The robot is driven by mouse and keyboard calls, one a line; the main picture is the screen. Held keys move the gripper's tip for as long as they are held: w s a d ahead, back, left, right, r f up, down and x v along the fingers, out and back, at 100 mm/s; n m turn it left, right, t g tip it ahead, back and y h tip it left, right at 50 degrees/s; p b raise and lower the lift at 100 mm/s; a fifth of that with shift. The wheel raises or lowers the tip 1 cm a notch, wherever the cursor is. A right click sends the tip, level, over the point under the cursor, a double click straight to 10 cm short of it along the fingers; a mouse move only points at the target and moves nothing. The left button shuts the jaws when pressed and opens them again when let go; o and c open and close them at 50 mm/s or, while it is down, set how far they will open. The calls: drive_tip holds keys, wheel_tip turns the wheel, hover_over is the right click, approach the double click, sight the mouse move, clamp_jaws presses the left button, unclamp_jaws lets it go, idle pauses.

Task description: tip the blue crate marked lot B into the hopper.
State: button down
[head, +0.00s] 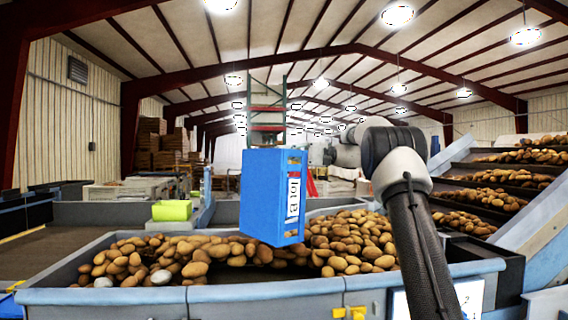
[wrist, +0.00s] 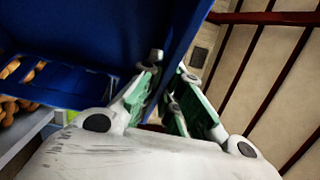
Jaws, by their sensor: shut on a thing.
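The blue crate marked lot B (head: 262,195) hangs in the air over the hopper (head: 180,295) in the head view. It is turned on end, with its white lot B label running vertically on the right-hand face. My gripper (wrist: 168,72) is shut on a blue wall or rim of the crate, which also fills the upper left of the wrist view (wrist: 110,35). In the head view the fingers are mostly hidden at the crate's right side. Many potatoes lie in the hopper below. I cannot see inside the crate, so its contents are unclear.
Two grey, stone-like lumps (head: 103,282) lie among the hopper's potatoes at left. A lime-green bin (head: 172,210) stands behind the hopper. A sloped conveyor (head: 470,170) with potatoes rises at right. Pallet stacks (head: 160,145) and a tall rack (head: 267,115) stand far back.

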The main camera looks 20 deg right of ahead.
drive_tip(key=shift+r, duration=0.8)
drive_tip(key=shift+a, duration=0.25)
drive_tip(key=s+a+f+n+h, duration=0.1)
drive_tip(key=s+a+h, duration=0.1)
drive_tip(key=a, duration=0.4)
drive_tip(key=s+a+n+h, duration=0.1)
drive_tip(key=s+a+h, duration=0.2)
drive_tip(key=a, duration=0.3)
drive_tip(key=s+a+f+t+h, duration=0.1)
drive_tip(key=s+a+h, duration=0.1)
drive_tip(key=a, duration=0.4)
drive_tip(key=shift+s+a+f+n+h, duration=0.3)
drive_tip(key=shift+n+h, duration=0.1)
drive_tip(key=shift+h, duration=0.4)
drive_tip(key=s+a+f+n+t+h, duration=0.1)
drive_tip(key=s+a+f+h, duration=0.1)
drive_tip(key=a+f+h, duration=0.2)
drive_tip(key=s+a+f+n+t+h, duration=0.1)
drive_tip(key=a+f+h, duration=0.3)
drive_tip(key=a+f, duration=0.4)
wheel_tip(320, 180, down, 5)
drive_tip(key=shift+s+f+t+h, duration=0.1)
drive_tip(key=shift+s+t+h, duration=0.35)
drive_tip(key=shift+s, duration=0.35)
drive_tip(key=shift+a, duration=0.1)
